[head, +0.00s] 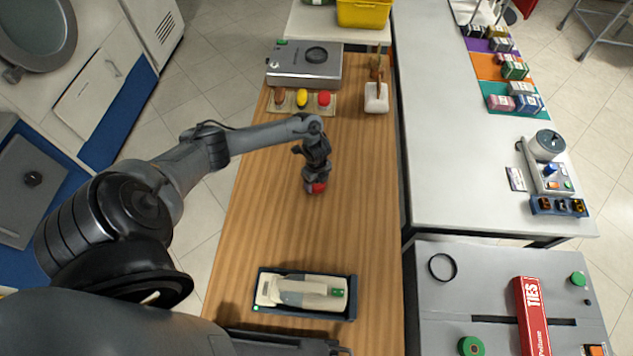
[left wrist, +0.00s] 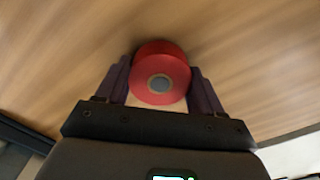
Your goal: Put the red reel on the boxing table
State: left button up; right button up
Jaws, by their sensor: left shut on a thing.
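The red reel (head: 316,187) is held at the end of my left gripper (head: 314,182), over the middle of the wooden table (head: 255,215). In the left wrist view, the reel (left wrist: 161,76) sits between the two fingers of my left gripper (left wrist: 160,90), with its round face and grey centre toward the camera. I cannot tell whether the reel touches the wood. No label shows which surface is the boxing table; a grey table (head: 455,315) at the lower right bears a red TIES box (head: 531,315). My right gripper is not in view.
A dark tray (head: 352,300) with a cream tool stands at the wooden table's near end. A board with brown, yellow and red pieces (head: 324,98) and a grey machine (head: 303,65) stand at the far end. A long white table (head: 450,140) runs alongside, mostly clear.

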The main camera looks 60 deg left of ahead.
pick_arm(q)
notch_tip(320, 180, up, 4)
jog(key=shift+a+r+p, duration=0.1)
jog(key=shift+r+p, duration=0.05)
jog(key=shift+p, duration=0.2)
jog(key=w+d+r+n+p, duration=0.1)
jog(key=w+d+r, duration=0.9)
jog(key=d+r, duration=0.3)
jog(key=w+d+r+n+p, duration=0.1)
jog(key=w+d+r, duration=0.8)
jog(key=d+r, duration=0.35)
jog(key=s+d+f+n, duration=0.2)
jog(key=s+n, duration=0.4)
jog(key=n, duration=0.8)
jog(key=s+r+p, duration=0.8)
jog(key=r+p, duration=0.3)
jog(key=p, duration=0.4)
jog(key=shift+a, duration=0.15)
